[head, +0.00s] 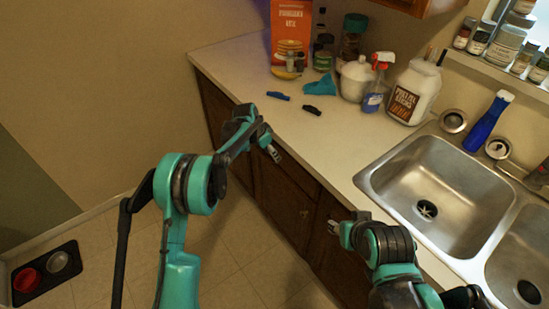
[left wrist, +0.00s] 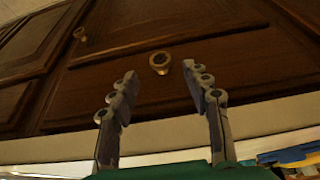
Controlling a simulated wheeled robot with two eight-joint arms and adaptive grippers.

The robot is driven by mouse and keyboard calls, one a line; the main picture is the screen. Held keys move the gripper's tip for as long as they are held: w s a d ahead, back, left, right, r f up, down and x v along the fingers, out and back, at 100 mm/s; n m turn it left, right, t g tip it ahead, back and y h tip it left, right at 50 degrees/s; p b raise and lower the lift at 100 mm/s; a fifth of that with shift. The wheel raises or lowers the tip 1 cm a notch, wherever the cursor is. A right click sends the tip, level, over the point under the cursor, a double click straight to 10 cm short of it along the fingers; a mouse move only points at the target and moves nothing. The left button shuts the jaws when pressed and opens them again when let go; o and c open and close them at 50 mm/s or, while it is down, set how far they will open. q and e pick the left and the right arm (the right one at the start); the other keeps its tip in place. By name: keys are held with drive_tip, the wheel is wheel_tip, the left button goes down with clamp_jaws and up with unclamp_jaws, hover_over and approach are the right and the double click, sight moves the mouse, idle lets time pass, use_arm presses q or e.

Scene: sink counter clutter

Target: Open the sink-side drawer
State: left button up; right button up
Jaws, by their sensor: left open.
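The dark wood drawer front (left wrist: 240,60) fills much of the left wrist view, with a round brass knob (left wrist: 159,63) on it. My left gripper (left wrist: 158,84) is open, its two fingers spread on either side of the knob's line, with nothing visible between them. I cannot tell whether the fingertips touch the wood. In the head view my left gripper (head: 272,153) is at the cabinet front (head: 287,190), just below the counter edge. My right gripper (head: 335,228) is near the counter edge by the sink; its finger opening is unclear.
The counter (head: 240,60) holds a spray bottle (head: 375,85), a white jug (head: 415,92), a white pot (head: 355,78) and small blue and black items. The steel sink (head: 440,190) is at right. Another knob (left wrist: 80,33) shows on the neighbouring panel. Bowls (head: 45,270) lie on the floor.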

use_arm(q)
drive_tip(key=b+x, duration=0.1)
drive_tip(key=x, duration=0.4)
drive_tip(key=shift+c, duration=0.4)
clamp_jaws()
